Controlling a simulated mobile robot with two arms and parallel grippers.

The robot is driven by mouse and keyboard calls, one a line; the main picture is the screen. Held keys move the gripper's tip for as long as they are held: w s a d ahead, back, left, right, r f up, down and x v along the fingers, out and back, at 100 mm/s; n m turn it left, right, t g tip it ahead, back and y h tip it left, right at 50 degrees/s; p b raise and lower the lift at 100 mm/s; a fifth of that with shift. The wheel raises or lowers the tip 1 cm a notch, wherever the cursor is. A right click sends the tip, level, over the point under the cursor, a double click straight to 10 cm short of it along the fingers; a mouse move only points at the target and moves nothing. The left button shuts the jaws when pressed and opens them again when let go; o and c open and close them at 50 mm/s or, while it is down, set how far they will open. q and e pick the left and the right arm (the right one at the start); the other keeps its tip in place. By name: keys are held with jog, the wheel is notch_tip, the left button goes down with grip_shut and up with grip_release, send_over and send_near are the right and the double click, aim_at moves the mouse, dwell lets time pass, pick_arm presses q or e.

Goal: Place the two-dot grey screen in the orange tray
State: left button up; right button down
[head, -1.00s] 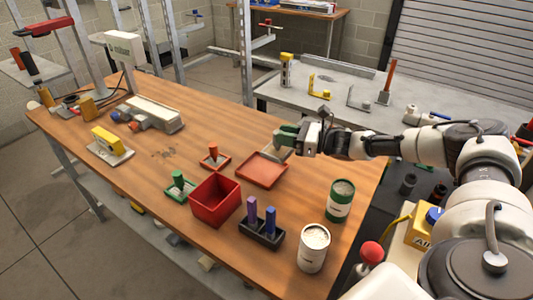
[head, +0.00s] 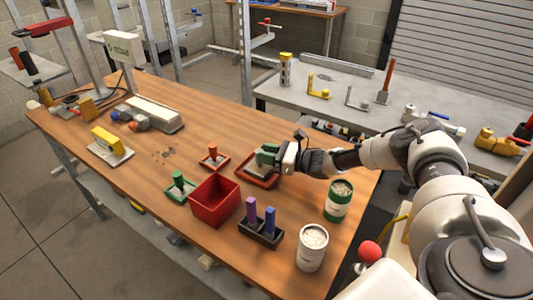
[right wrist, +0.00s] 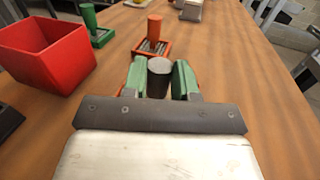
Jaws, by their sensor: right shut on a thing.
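My right gripper (head: 268,156) is over the orange tray (head: 252,181) on the wooden table and hides much of it. In the right wrist view its green fingers (right wrist: 159,80) are shut on a grey round-topped piece (right wrist: 158,75), likely the grey screen. No dots can be made out on it. I cannot tell whether it touches the tray floor. My left gripper is not in view.
A small red tray with an orange-handled piece (head: 212,154) stands just left of the orange tray. A red bin (head: 215,203), a green-handled piece (head: 178,181), a dark holder with purple and blue pegs (head: 260,234) and two cans (head: 339,201) stand nearer the front.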

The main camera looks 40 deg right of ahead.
jog(key=c, duration=0.9)
grip_release()
jog(key=shift+f, duration=0.15)
jog(key=shift+r, duration=0.35)
jog(key=v, duration=0.3)
jog(key=b+v, duration=0.1)
jog(key=v, duration=0.3)
jog(key=b+v, duration=0.1)
jog(key=v, duration=0.3)
jog(key=shift+f, duration=0.25)
jog(key=shift+s+d+r, duration=0.1)
jog(key=shift+s+d, duration=0.25)
jog(key=shift+s, duration=0.1)
